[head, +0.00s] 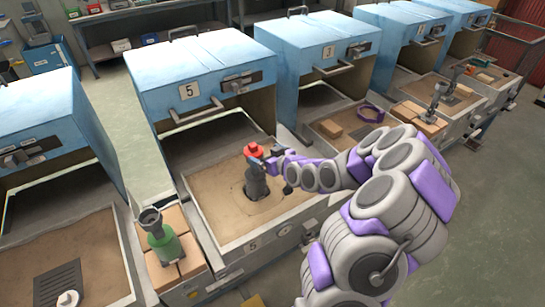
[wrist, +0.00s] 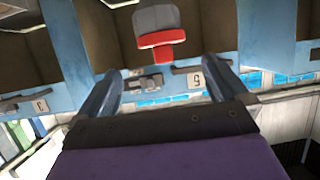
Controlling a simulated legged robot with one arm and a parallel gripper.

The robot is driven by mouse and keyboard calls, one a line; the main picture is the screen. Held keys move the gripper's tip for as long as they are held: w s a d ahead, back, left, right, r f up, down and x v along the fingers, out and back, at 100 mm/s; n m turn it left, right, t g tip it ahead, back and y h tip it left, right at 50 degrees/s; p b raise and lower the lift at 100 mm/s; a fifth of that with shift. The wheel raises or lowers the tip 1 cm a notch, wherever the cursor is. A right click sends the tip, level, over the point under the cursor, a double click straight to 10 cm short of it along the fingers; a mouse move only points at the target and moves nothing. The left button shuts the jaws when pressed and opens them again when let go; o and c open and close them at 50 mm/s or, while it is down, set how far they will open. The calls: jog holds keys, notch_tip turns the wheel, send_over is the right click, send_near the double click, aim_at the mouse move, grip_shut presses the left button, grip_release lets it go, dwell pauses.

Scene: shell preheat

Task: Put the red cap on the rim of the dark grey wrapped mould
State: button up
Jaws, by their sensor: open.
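The dark grey wrapped mould (head: 256,184) stands upright in a hole in the sand bed of the station marked 5. The red cap (head: 253,150) sits on top of its rim. In the wrist view, which is upside down, the cap (wrist: 161,38) shows as a red disc with a small knob, against the end of the grey mould (wrist: 157,17). It looks slightly tilted there. My gripper (head: 271,163) is just right of the cap. In the wrist view my gripper (wrist: 163,72) is open and empty, its fingers spread on either side of the knob and apart from it.
The blue hood (head: 200,75) marked 5 rises behind the sand bed (head: 215,200). A green-wrapped mould (head: 162,238) stands on bricks at the left. A purple ring (head: 368,112) lies on the neighbouring bed. Sand around the mould is clear.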

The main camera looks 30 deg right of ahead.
jog(key=s+a+r+n+g, duration=0.25)
jog(key=s+a+g, duration=0.45)
jog(key=s+a, duration=0.5)
jog(key=s+a+r+m+g, duration=0.1)
jog(key=s+a+r+g, duration=0.1)
jog(key=s, duration=0.8)
jog(key=s+a+r+m+g, duration=0.1)
jog(key=s+a+r+g, duration=0.2)
jog(key=s, duration=0.7)
jog(key=s+a+r+m+g+h, duration=0.1)
jog(key=s+a+r+g, duration=0.2)
jog(key=s, duration=0.7)
jog(key=shift+r, duration=0.75)
jog(key=shift+m, duration=0.25)
jog(key=shift+c, duration=0.2)
